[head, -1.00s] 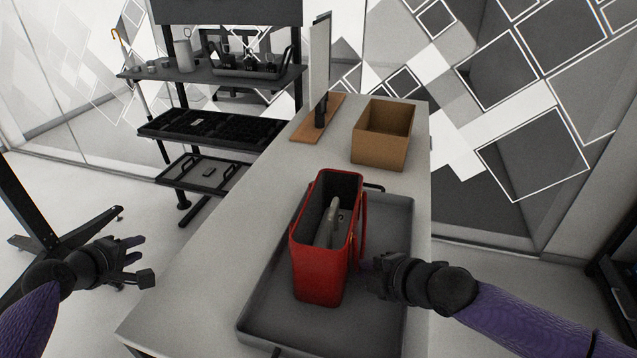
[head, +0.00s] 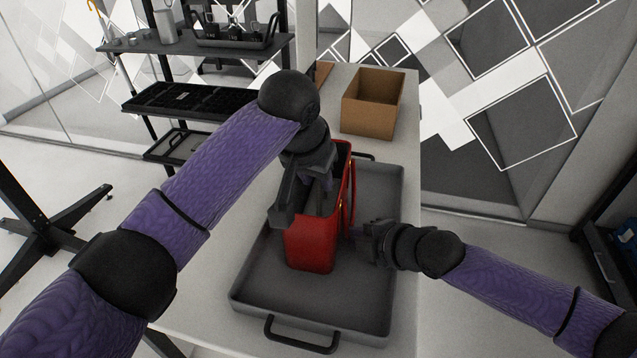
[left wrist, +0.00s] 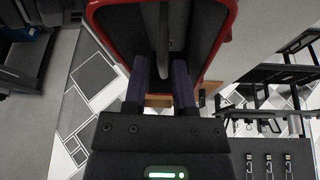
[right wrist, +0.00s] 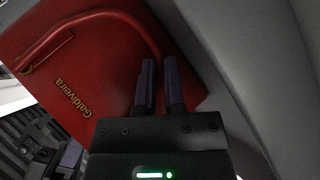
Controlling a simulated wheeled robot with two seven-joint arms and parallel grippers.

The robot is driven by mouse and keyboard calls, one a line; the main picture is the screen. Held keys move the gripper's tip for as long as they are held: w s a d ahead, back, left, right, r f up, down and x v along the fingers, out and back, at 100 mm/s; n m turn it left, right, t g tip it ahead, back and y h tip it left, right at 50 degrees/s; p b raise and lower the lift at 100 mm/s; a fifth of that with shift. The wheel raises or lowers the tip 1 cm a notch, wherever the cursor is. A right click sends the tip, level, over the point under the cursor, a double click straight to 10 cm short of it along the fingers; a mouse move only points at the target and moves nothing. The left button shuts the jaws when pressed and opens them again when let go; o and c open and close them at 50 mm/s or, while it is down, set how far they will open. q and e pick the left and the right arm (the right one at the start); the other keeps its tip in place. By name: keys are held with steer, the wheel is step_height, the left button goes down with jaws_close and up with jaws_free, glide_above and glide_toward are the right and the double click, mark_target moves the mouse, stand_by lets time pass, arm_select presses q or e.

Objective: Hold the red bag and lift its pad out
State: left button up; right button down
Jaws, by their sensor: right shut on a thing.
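The red bag (head: 312,246) stands upright and open-topped in the grey tray (head: 270,311). My left gripper (head: 318,186) points down over the bag's mouth and hides most of it in the head view. In the left wrist view its fingers (left wrist: 161,78) are apart, with the grey pad (left wrist: 163,38) upright inside the bag, in line with the gap between them. I cannot tell how deep the fingers reach. My right gripper (head: 357,233) is at the bag's right side.
An open brown box (head: 368,118) stands at the back of the table (head: 410,200). The tray has raised walls and a black handle (head: 300,336) at the front. A dark shelf rack (head: 185,100) stands behind on the left.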

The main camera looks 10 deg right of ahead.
mark_target(319, 187)
arm_select(q)
steer(key=x, duration=0.5)
steer(key=shift+w+f, duration=0.1)
steer(key=shift+f, duration=0.05)
jaws_close()
step_height(319, 187, up, 17)
steer(key=shift+f, duration=0.25)
arm_select(e)
steer(key=c, duration=0.6)
jaws_free()
steer(key=shift+c, duration=0.2)
stand_by(0.8)
